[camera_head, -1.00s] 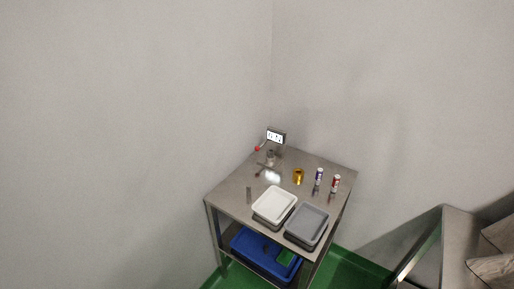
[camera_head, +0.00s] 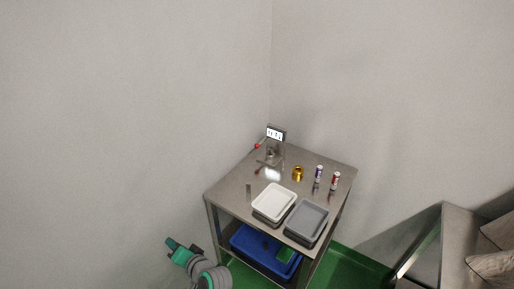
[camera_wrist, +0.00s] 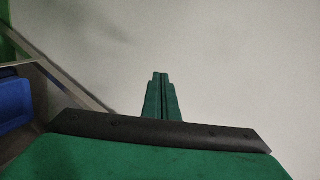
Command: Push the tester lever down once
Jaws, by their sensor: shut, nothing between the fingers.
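The tester (camera_head: 275,134) stands at the back corner of the steel table in the head view, with a white display face. Its lever ends in a small red knob (camera_head: 257,146), which sticks out to the left of the tester. My gripper (camera_head: 169,241) is low at the left of the table in the head view, well apart from the tester. In the wrist view its green fingers (camera_wrist: 161,76) are together with nothing between them. The tester does not show in the wrist view.
The steel table (camera_head: 229,193) carries a white tray (camera_head: 274,201), a grey tray (camera_head: 307,220), a gold ring-like piece (camera_head: 298,173) and two small cylinders (camera_head: 319,172). A blue bin (camera_head: 262,250) is on the lower shelf. Another steel table (camera_head: 458,232) stands at right.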

